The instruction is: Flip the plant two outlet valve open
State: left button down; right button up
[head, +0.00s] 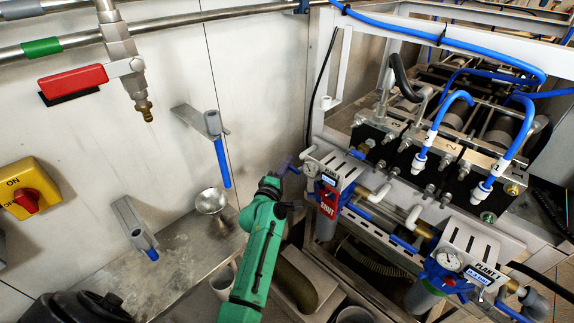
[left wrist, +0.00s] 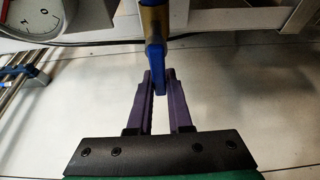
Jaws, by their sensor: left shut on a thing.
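My left gripper (head: 284,165), at the end of a green arm, is beside the left-hand filter unit with its white gauge bracket (head: 335,172). In the left wrist view its two purple fingers (left wrist: 158,98) are shut on the blue valve handle (left wrist: 155,58), which hangs down from a brass fitting (left wrist: 154,18). In the head view the handle is mostly hidden at the fingertips. A red SHUT tag (head: 328,201) hangs on this unit. My right gripper is not in view.
A second unit labelled PLANT 1 (head: 470,262) stands at the right. A yellow ON/OFF switch box (head: 31,188) is on the wall.

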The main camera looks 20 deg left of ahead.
pick_arm(q)
jog(key=shift+f, duration=0.1)
jog(key=c, duration=1.1)
grip_release()
jog(key=s+p, duration=0.1)
jog(key=s, duration=0.4)
jog(key=s+p, duration=0.1)
jog(key=s, duration=0.3)
jog(key=s+d+p, duration=0.1)
jog(key=s, duration=0.4)
jog(key=shift+s+p, duration=0.3)
